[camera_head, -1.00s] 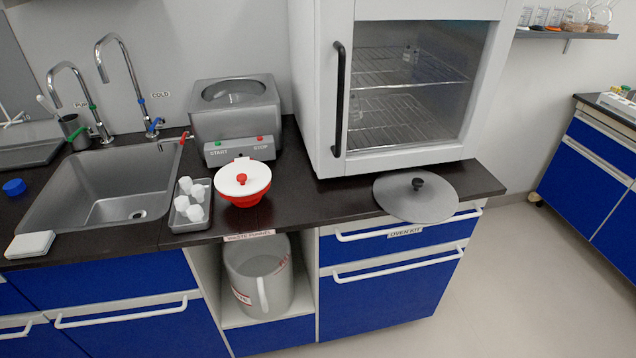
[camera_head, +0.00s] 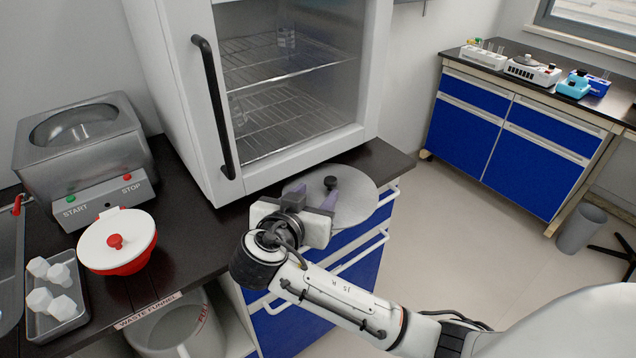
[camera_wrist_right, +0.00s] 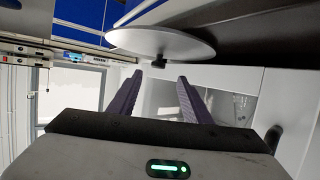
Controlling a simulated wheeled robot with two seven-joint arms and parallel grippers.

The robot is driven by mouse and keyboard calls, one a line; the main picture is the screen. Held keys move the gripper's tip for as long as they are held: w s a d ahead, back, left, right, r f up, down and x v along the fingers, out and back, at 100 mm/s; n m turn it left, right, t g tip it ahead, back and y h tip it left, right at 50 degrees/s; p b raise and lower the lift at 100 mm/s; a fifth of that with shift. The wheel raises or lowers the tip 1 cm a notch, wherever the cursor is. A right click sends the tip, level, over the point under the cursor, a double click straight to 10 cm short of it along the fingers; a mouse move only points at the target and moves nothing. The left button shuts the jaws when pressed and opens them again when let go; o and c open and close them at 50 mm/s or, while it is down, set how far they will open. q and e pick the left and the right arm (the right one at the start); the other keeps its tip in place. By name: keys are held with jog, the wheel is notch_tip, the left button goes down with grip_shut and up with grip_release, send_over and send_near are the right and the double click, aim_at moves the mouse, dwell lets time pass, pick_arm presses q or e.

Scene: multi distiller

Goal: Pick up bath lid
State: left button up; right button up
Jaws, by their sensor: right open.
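The bath lid is a flat grey disc (camera_head: 358,198) with a black knob (camera_head: 330,183) on top. It lies on the dark counter by the oven, at the front right corner. My right gripper (camera_head: 313,194) is open and empty, close to the near left side of the lid with its fingers toward the knob. In the right wrist view the lid (camera_wrist_right: 165,43) is beyond the open fingers, and the knob (camera_wrist_right: 159,63) shows between the fingertips, apart from them. My left gripper is not in view.
The white oven (camera_head: 175,85) with a black handle stands right behind the lid. The grey bath (camera_head: 88,150) with START and STOP buttons is at the left, its top open. A red and white waste funnel (camera_head: 118,242) and a tray of white pieces (camera_head: 55,325) are in front.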

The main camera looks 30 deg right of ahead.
aim_at(331, 180)
jog(key=shift+w+d, duration=1)
jog(key=shift+w, duration=0.05)
jog(key=shift+w+d+f, duration=0.15)
jog(key=shift+w+d, duration=0.05)
jog(key=shift+d, duration=0.2)
jog(key=shift+w+d+f, duration=0.15)
jog(key=shift+d, duration=0.25)
jog(key=shift+w+d+f, duration=0.15)
jog(key=shift+d+f, duration=0.05)
jog(key=p+x, duration=0.1)
jog(key=x, duration=0.3)
jog(key=shift+d+f, duration=0.2)
jog(key=shift+f, duration=0.05)
jog(key=shift+w+d+f, duration=0.2)
jog(key=shift+d, duration=0.1)
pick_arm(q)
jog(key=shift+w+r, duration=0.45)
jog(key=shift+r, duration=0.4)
pick_arm(e)
jog(key=shift+c, duration=1.4)
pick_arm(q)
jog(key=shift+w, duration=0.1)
pick_arm(e)
grip_shut()
